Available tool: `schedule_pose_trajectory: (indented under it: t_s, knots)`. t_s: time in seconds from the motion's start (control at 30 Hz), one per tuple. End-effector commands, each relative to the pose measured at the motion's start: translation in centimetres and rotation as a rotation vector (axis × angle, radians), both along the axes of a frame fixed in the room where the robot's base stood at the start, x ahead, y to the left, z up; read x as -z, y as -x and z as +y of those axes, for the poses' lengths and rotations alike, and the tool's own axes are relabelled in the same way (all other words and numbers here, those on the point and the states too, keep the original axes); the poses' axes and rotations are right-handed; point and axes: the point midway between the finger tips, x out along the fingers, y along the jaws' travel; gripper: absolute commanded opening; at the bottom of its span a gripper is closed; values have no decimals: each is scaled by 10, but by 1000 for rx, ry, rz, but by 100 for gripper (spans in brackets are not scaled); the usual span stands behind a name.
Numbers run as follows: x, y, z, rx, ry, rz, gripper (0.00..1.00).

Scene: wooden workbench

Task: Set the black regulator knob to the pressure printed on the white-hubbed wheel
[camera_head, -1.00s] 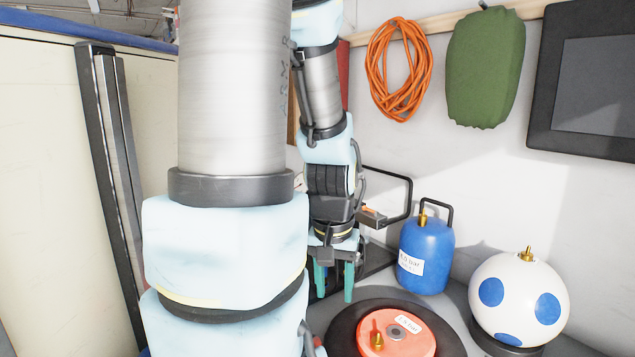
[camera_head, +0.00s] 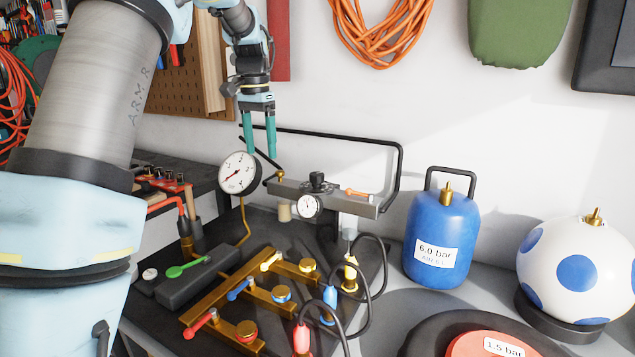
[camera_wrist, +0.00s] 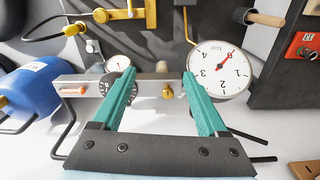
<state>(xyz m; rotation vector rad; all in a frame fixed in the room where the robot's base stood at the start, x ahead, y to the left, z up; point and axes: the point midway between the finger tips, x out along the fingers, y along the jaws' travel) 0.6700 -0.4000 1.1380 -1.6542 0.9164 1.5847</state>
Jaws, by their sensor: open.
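The black regulator knob (camera_head: 317,180) sits on top of a grey metal bar, above a small white gauge (camera_head: 310,206). In the wrist view, the knob (camera_wrist: 119,88) lies beside and partly behind my gripper's left finger. My gripper (camera_head: 259,153) hangs open and empty, fingers down, above and left of the knob; it also shows in the wrist view (camera_wrist: 160,78). A red-hubbed wheel (camera_head: 470,345) with a black tyre and a label reading 1.5 bar is cut off at the bottom edge. No white-hubbed wheel is visible.
A large gauge (camera_head: 239,172) with a red needle stands left of the bar. A bent black rail (camera_head: 400,180) runs behind it. A blue tank (camera_head: 440,240) labelled 6.0 bar and a spotted ball (camera_head: 578,272) stand right. Brass pipes (camera_head: 230,292) with coloured levers and hoses fill the front.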

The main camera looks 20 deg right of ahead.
Motion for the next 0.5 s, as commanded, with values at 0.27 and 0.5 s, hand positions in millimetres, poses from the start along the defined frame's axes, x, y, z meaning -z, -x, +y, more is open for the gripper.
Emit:
schedule_pose_trajectory:
  t_s: [0.27, 0.5]
  knots:
    - [-27, 16, -114, 389, -35, 6, 76]
    - [-32, 29, -139, 491, -47, 11, 76]
